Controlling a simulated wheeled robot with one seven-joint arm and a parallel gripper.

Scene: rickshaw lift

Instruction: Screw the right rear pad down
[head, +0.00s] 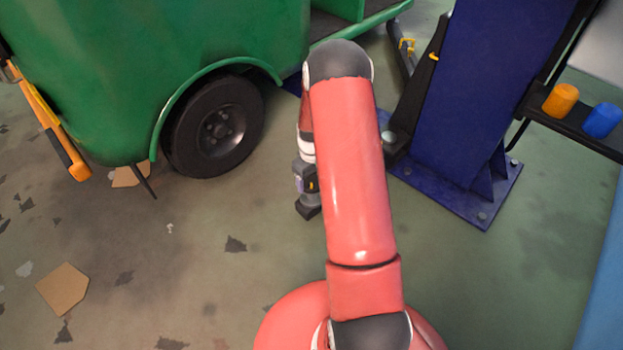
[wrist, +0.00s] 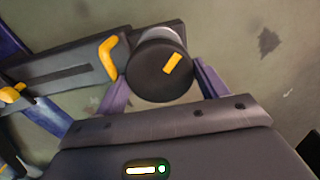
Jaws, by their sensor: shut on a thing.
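The right rear pad (wrist: 150,82) is a round black disc with a yellow mark on its top, at the end of a dark lift arm (wrist: 65,70) in the wrist view. My gripper (wrist: 161,73) has its purple fingers on either side of the pad, shut on it. A yellow curved piece (wrist: 109,57) stands on the lift arm just left of the pad. In the head view my own arm covers the middle, and I cannot make out the pad or the fingertips there.
The green rickshaw (head: 100,70) with its black wheel (head: 215,125) stands at the left. A blue lift post (head: 475,90) on a bolted base is at the right, beside a shelf with an orange cup (head: 560,100) and a blue cup (head: 602,120). Cardboard (head: 62,288) lies on open floor.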

